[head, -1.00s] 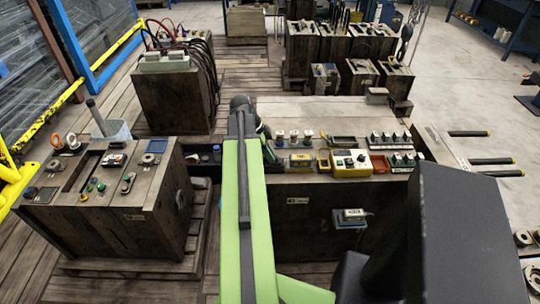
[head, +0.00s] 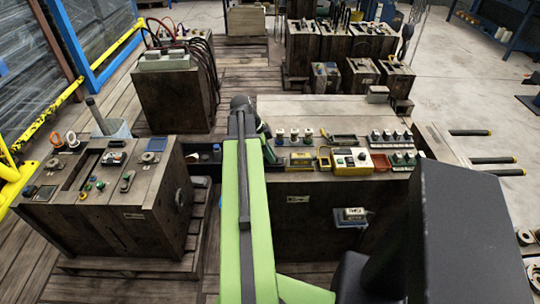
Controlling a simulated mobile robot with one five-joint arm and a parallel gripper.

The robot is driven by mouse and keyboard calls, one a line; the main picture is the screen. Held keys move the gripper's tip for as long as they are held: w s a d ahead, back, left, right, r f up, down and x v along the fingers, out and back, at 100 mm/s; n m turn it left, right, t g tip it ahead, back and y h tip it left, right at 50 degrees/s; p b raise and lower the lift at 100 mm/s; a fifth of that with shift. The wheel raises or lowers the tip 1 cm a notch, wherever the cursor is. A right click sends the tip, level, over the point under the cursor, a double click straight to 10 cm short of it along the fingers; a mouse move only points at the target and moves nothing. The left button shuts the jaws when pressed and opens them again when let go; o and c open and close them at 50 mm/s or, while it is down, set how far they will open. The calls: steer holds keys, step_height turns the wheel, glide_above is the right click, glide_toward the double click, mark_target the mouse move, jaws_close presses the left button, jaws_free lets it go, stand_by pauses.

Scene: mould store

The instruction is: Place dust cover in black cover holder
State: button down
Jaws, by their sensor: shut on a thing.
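My gripper (head: 269,150) is the dark end beyond my green arm, beside the row of small devices on the middle wooden block. The arm hides most of it, and its fingertips are not clear. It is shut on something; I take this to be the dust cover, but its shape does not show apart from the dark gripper. I cannot pick out the black cover holder with certainty. A dark low box (head: 205,157) with a blue-capped item lies left of my arm, between the two blocks.
The middle block (head: 335,106) carries several small devices, including a yellow meter (head: 351,159) and a reddish tray (head: 381,163). A left block (head: 110,213) on a pallet holds several small parts. Bare wood lies behind the devices.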

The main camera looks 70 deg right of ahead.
steer(key=shift+f, duration=0.1)
stand_by(0.3)
steer(key=shift+f+b, duration=0.2)
steer(key=shift+b, duration=0.1)
steer(key=c, duration=1.3)
jaws_free()
steer(key=shift+o, duration=0.3)
steer(key=o, duration=0.3)
steer(key=shift+o, duration=0.2)
steer(key=shift+r, duration=0.1)
